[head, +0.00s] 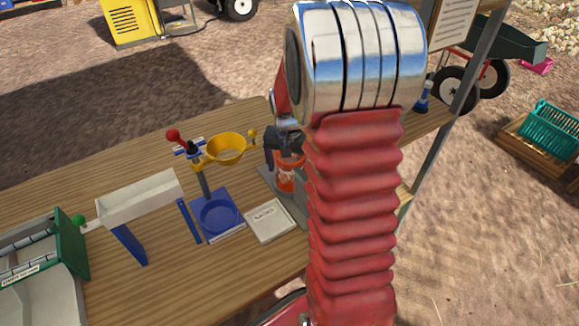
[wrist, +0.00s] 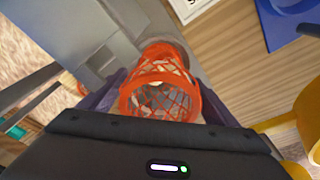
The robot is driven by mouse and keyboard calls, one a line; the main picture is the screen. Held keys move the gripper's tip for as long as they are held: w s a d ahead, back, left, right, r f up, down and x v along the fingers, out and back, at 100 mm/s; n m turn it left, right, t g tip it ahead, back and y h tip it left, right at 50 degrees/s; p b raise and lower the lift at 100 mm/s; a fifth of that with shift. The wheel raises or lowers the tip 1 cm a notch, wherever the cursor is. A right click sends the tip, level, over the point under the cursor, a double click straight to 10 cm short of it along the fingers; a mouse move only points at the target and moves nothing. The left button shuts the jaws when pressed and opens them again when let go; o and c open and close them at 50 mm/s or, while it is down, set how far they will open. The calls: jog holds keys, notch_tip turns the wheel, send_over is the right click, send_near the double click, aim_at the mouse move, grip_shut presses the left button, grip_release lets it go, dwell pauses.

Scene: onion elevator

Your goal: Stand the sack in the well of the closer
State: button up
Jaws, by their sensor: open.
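The orange-red mesh sack (wrist: 158,88) is upright with its open mouth towards the wrist camera; pale contents show inside. In the head view the sack (head: 286,178) stands at the grey closer (head: 295,205), partly behind my arm. In the wrist view the closer (wrist: 75,40) is a grey body with a base plate, and its round well rim (wrist: 176,44) shows beside the sack's lower end. Whether the sack's bottom is fully seated is hidden. My gripper (wrist: 158,98) is open, with one dark finger on each side of the sack. It also shows in the head view (head: 284,148).
A blue stand with a yellow funnel (head: 226,148) is left of the closer. A white scale-like plate (head: 270,221) lies between them. A white trough (head: 138,200) and a green-sided machine (head: 70,245) stand further left. A post (head: 428,160) rises on the right.

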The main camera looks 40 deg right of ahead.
jog(key=shift+r, duration=0.15)
notch_tip(320, 180, up, 12)
jog(key=s+a, duration=0.1)
dwell(0.6)
jog(key=shift+a, duration=0.15)
dwell(0.3)
jog(key=s+a+r+n+t, duration=0.2)
jog(key=s+a+r+n, duration=0.2)
jog(key=s+a, duration=0.4)
jog(key=s+a+r+n+t+y, duration=0.1)
jog(key=s+a+r+n, duration=0.3)
jog(key=s+a, duration=0.4)
jog(key=a+n+t, duration=0.1)
jog(key=a, duration=0.4)
jog(key=shift+s+a+n+t, duration=0.2)
jog(key=shift+a+n+t, duration=0.05)
jog(key=shift+n+t, duration=0.05)
